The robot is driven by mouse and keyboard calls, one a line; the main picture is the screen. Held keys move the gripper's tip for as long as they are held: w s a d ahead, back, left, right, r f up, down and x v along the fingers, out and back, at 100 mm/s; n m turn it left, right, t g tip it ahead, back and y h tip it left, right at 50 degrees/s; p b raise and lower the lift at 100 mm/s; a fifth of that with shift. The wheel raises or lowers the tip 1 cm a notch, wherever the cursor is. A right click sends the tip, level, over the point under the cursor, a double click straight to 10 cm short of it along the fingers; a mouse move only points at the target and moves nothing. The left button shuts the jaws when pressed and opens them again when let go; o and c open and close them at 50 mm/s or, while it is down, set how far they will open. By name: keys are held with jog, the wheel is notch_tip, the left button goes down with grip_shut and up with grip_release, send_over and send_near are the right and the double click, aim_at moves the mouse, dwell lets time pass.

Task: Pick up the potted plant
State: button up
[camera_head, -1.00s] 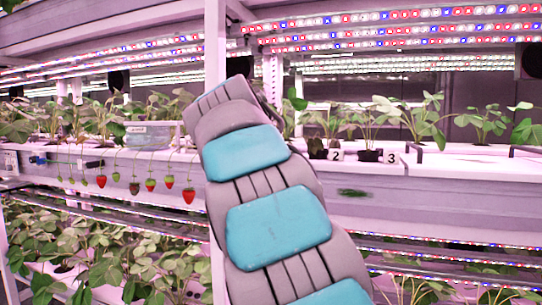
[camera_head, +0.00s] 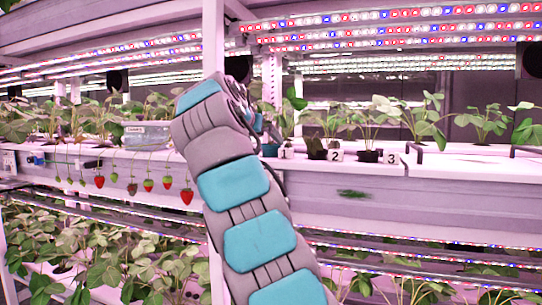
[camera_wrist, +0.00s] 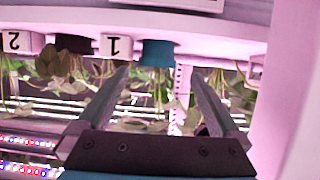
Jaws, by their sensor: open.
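Several potted plants stand along the upper shelf. One in a teal pot (camera_head: 270,150) stands beside the number 1 tag (camera_head: 287,152), just right of my wrist. The teal pot also shows in the wrist view (camera_wrist: 157,53), upside down, with its leaves hanging toward the picture's bottom. A plant in a dark pot (camera_head: 368,156) stands between tags 2 and 3. My gripper (camera_wrist: 157,75) is open and empty. Its two fingers point at the teal pot, which appears between and beyond the tips. In the head view my arm hides most of the gripper.
A clear container (camera_head: 147,135) stands on the shelf left of my arm. Strawberries (camera_head: 187,197) hang over the shelf's front edge. A white upright post (camera_head: 213,40) stands behind my arm. LED bars (camera_head: 400,28) run above the plants.

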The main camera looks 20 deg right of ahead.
aim_at(271, 156)
jog(key=x, duration=0.5)
jog(key=shift+d+r+p, duration=0.2)
jog(key=shift+d+p, duration=0.1)
jog(key=shift+p, duration=0.1)
jog(key=shift+s, duration=0.1)
jog(key=shift+c, duration=0.2)
grip_shut()
jog(key=shift+r, duration=0.1)
